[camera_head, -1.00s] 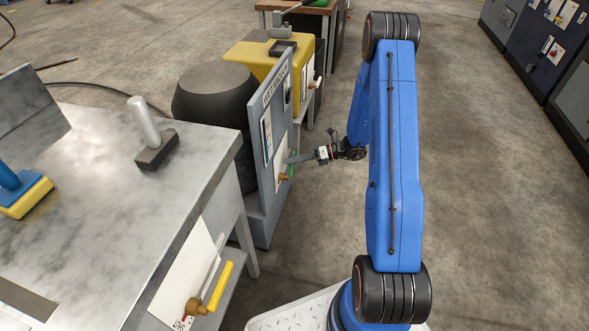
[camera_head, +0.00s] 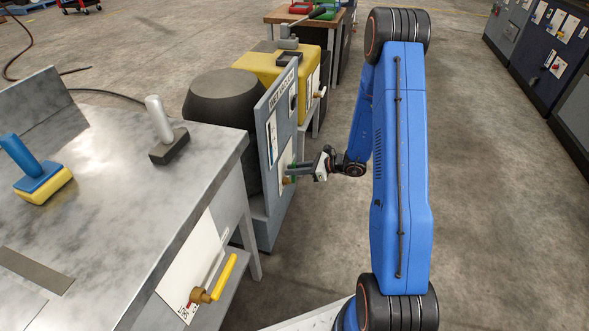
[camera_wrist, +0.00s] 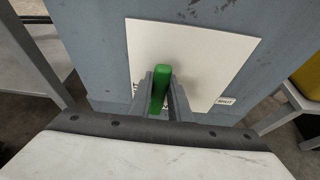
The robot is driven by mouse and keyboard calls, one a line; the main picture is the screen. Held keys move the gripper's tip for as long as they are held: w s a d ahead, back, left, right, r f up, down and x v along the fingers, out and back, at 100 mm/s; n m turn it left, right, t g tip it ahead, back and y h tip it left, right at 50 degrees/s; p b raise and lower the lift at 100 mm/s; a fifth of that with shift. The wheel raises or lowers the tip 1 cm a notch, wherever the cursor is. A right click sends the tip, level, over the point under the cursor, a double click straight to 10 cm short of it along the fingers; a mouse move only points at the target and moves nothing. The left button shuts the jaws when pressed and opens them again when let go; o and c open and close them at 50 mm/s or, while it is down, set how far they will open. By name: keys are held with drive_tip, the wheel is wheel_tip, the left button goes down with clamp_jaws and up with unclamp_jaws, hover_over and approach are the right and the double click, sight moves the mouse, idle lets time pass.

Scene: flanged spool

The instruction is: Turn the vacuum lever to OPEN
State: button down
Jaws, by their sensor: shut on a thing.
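A lever with a green handle (camera_wrist: 159,88) is mounted over a white plate (camera_wrist: 196,58) on a grey upright panel (camera_head: 265,190). My gripper (camera_head: 290,173) reaches the lever from the right in the head view. In the wrist view, the two grey fingers of my gripper (camera_wrist: 161,98) are shut on the green handle, one on each side. The handle's rounded end shows above the fingers. A small label (camera_wrist: 226,101) sits at the plate's right corner, too small to read surely. The lever's pivot is hidden in the wrist view.
A marbled bench (camera_head: 115,190) stands at the left, with another lever with a yellow handle (camera_head: 224,276) on its front. A dark drum (camera_head: 220,100) stands behind the panel. A yellow cabinet (camera_head: 275,68) is beyond it. Open floor (camera_head: 480,200) lies to the right.

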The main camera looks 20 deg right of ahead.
drive_tip(key=shift+s, duration=0.15)
idle(0.4)
drive_tip(key=c, duration=1.6)
unclamp_jaws()
drive_tip(key=shift+c, duration=0.2)
drive_tip(key=v, duration=1.7)
drive_tip(key=shift+s, duration=0.3)
